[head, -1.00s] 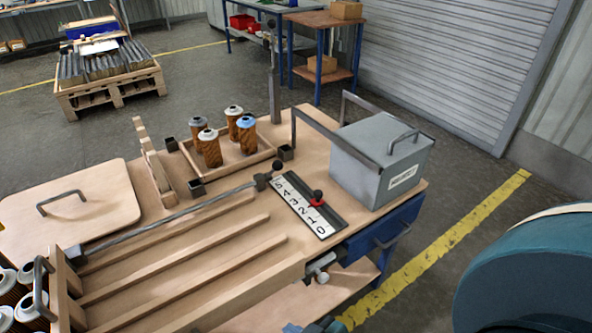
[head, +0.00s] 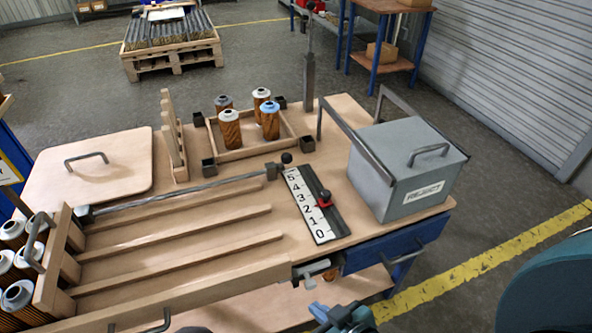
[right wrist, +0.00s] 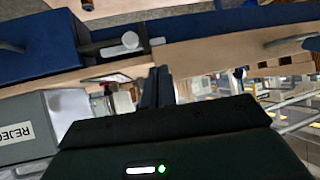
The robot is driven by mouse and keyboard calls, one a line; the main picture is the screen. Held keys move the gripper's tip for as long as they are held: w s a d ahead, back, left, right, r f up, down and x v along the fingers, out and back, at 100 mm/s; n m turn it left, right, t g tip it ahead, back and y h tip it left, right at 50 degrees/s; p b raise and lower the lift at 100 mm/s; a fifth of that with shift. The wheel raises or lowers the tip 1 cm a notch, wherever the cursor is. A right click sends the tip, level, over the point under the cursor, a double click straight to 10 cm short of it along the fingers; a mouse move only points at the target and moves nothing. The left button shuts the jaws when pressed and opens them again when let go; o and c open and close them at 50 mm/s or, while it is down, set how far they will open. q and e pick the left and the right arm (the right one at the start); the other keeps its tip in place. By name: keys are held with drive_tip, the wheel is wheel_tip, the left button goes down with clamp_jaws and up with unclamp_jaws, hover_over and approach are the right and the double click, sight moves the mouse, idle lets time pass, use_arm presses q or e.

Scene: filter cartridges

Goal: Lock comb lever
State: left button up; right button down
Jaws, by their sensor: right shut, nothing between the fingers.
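A long grey rod (head: 180,193) with a black knob (head: 286,158) lies slantwise above the wooden lanes. A toothed wooden comb-like piece (head: 174,135) stands behind it. A grey lever-like fitting (head: 311,272) sits at the bench's front edge beside the blue drawer; it also shows in the right wrist view (right wrist: 122,46). I cannot tell which of these is the comb lever. My right gripper (head: 341,316) is low in front of the bench edge, below the fitting and apart from it. Its fingers (right wrist: 158,85) are shut and empty. My left gripper is not in view.
A grey reject box (head: 405,170) with a frame stands at the right. A number scale (head: 308,205) with a red slider lies beside it. Several cartridges stand in a wooden tray (head: 250,145); more stand at far left. A wooden lid (head: 88,172) lies at left.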

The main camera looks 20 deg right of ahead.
drive_tip(key=shift+a, duration=0.1)
drive_tip(key=shift+r, duration=0.1)
drive_tip(key=d+r+n+g+h, duration=0.3)
drive_tip(key=d+r+g+h, duration=0.1)
drive_tip(key=d+r+g, duration=0.15)
drive_tip(key=w+a+r+n+t, duration=0.1)
drive_tip(key=w+n+t, duration=0.3)
drive_tip(key=w+n, duration=0.6)
drive_tip(key=w+a+r+n+t, duration=0.1)
drive_tip(key=w+n+t, duration=0.4)
drive_tip(key=w+n, duration=0.5)
drive_tip(key=n, duration=0.8)
drive_tip(key=shift+w+r+h, duration=0.25)
drive_tip(key=shift+r+h, duration=0.05)
drive_tip(key=shift+t, duration=0.25)
